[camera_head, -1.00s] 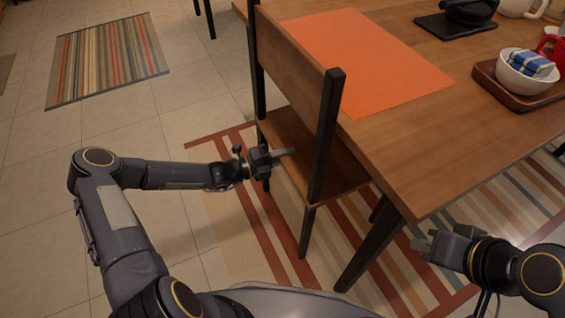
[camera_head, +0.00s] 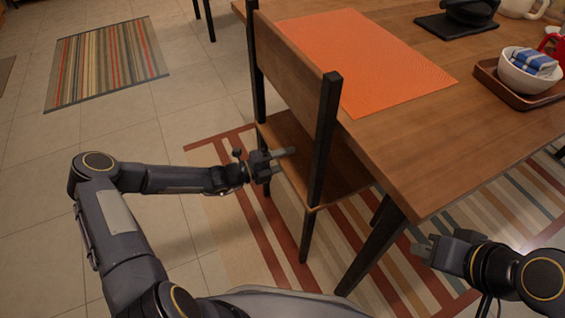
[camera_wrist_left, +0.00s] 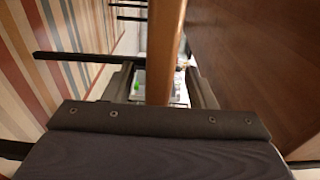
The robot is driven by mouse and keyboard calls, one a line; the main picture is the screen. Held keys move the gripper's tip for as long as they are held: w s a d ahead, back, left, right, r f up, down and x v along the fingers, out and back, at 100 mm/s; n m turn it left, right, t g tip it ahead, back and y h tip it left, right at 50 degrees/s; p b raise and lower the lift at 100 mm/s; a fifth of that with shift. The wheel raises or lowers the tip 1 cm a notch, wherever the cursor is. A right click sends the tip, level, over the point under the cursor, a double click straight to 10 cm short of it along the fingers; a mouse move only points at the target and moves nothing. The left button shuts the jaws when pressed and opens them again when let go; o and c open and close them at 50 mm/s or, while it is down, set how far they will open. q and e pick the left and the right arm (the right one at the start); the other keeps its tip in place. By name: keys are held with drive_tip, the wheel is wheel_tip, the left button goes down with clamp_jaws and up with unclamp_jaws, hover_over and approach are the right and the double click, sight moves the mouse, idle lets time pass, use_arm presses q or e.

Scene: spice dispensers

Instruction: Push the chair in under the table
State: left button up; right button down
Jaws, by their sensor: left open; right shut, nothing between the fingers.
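The chair (camera_head: 299,50) has a wooden backrest, a wooden seat (camera_head: 330,165) and black posts and legs. It stands at the table's left edge, with its seat partly under the tabletop. The wooden table (camera_head: 430,165) has dark legs. My left gripper (camera_head: 284,161) is open at the chair's left side, beside the seat edge and between the back posts. In the left wrist view, the open fingers (camera_wrist_left: 166,85) have a wooden edge (camera_wrist_left: 166,45) running between them. Whether they touch it I cannot tell. My right gripper (camera_head: 418,246) is shut and empty, right of the table's near leg.
A striped rug (camera_head: 262,228) lies under the chair and table. Another striped mat (camera_head: 105,62) lies on the tiled floor at upper left. On the table are an orange placemat (camera_head: 365,60), a tray (camera_head: 497,82) with a white bowl (camera_head: 520,75), and a black pot (camera_head: 470,14).

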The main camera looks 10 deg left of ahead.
use_arm(q)
drive_tip(key=p+v, duration=0.3)
drive_tip(key=v, duration=0.9)
drive_tip(key=shift+p, duration=0.3)
